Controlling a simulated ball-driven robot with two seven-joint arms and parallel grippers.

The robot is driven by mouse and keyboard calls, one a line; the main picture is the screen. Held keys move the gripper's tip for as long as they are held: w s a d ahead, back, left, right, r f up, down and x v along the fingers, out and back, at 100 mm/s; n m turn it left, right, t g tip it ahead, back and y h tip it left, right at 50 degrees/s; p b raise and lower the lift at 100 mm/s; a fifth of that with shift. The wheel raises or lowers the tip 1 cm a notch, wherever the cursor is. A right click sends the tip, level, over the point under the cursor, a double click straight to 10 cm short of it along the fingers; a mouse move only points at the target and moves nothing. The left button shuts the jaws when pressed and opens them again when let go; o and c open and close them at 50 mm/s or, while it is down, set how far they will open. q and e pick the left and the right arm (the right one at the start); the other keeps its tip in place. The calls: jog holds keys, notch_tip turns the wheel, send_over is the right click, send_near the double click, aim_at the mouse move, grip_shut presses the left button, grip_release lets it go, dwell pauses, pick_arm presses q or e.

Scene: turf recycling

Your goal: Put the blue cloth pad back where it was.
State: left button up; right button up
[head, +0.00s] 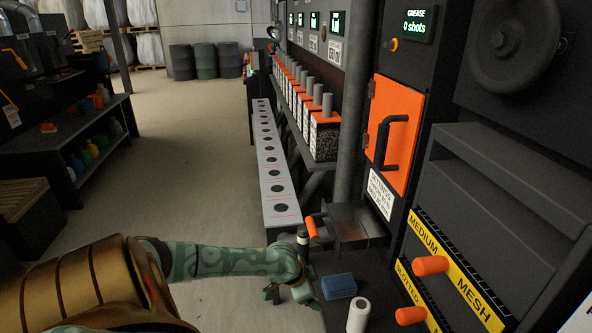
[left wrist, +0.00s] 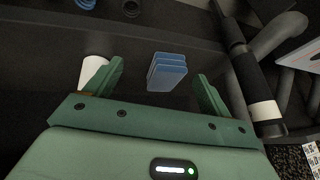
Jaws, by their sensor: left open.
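The blue cloth pad (head: 339,287) lies on a dark shelf at the lower middle of the head view. In the left wrist view the pad (left wrist: 167,72) looks like a small layered blue block, seen between my fingers and beyond their tips. My left gripper (head: 293,293) is just left of the pad in the head view. In the left wrist view this gripper (left wrist: 153,86) is open with nothing held between its fingers. My right gripper is not in view.
A white cylinder (head: 358,315) stands close by the pad, partly behind one finger in the wrist view. An orange-handled lever (head: 312,227) and a dark ledge (head: 352,222) are above the shelf. Orange knobs (head: 430,266) stick out at the right.

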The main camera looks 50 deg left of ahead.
pick_arm(q)
jog(key=s+d+f+n+g+y, duration=0.1)
jog(key=s+d+f+n, duration=0.1)
jog(key=s+f, duration=1.5)
jog(key=s+d+f+g, duration=0.1)
jog(key=s+d+f, duration=0.2)
jog(key=s+d, duration=0.3)
jog(key=s+d+f+g, duration=0.1)
jog(key=s+d+f, duration=0.3)
jog(key=s, duration=0.6)
jog(key=s+d+f+m+g, duration=0.1)
jog(key=s+d+f, duration=0.3)
jog(key=s+d, duration=0.4)
jog(key=shift+s+f+g+h+p, duration=0.2)
jog(key=shift+s+g+h+p, duration=0.1)
jog(key=shift+g+h+p, duration=0.15)
